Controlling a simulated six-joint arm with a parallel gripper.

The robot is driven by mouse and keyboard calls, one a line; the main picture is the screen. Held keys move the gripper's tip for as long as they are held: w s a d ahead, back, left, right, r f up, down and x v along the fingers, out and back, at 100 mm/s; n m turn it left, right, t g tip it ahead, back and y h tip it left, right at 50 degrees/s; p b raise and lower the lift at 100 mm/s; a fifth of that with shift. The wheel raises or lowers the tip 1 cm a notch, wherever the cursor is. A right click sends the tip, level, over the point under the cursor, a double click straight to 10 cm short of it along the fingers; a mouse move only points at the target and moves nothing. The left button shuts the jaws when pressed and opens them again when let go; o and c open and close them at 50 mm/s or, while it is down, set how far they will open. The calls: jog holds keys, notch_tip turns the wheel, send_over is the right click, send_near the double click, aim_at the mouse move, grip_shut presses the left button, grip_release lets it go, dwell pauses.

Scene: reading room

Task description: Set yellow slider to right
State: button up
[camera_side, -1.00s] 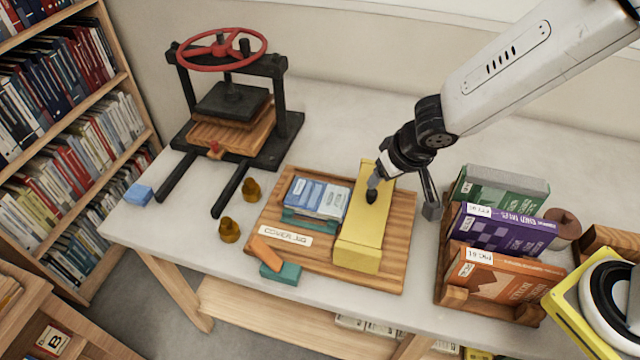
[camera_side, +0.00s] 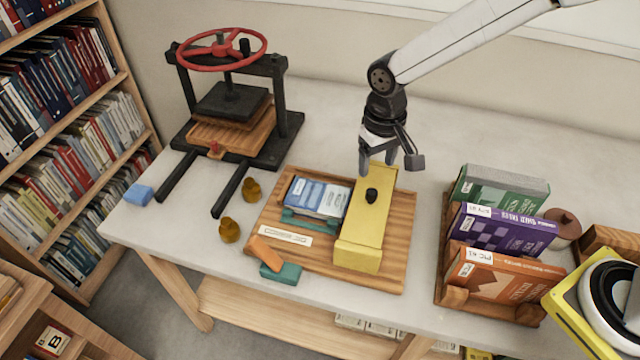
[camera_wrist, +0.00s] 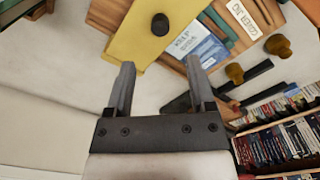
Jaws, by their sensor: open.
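The yellow slider (camera_side: 364,225) is a long block with a black knob (camera_side: 372,195) on top. It sits on the right part of the wooden jig board (camera_side: 401,235), just right of a blue and white book (camera_side: 318,196). My gripper (camera_side: 390,165) is open and empty, fingers down, above the slider's far end and apart from the knob. In the wrist view the yellow slider (camera_wrist: 140,35) and its knob (camera_wrist: 160,24) lie beyond the open fingertips of my gripper (camera_wrist: 159,75).
A black press (camera_side: 230,110) with a red wheel stands at the back left. A book rack (camera_side: 447,250) with several books is at the right. Two amber knobs (camera_side: 230,230) and orange and teal blocks (camera_side: 281,272) lie around the board. The table behind the board is clear.

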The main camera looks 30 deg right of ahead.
aim_at(372, 191)
jog(key=shift+f, duration=0.15)
jog(key=shift+f, duration=3.75)
grip_shut()
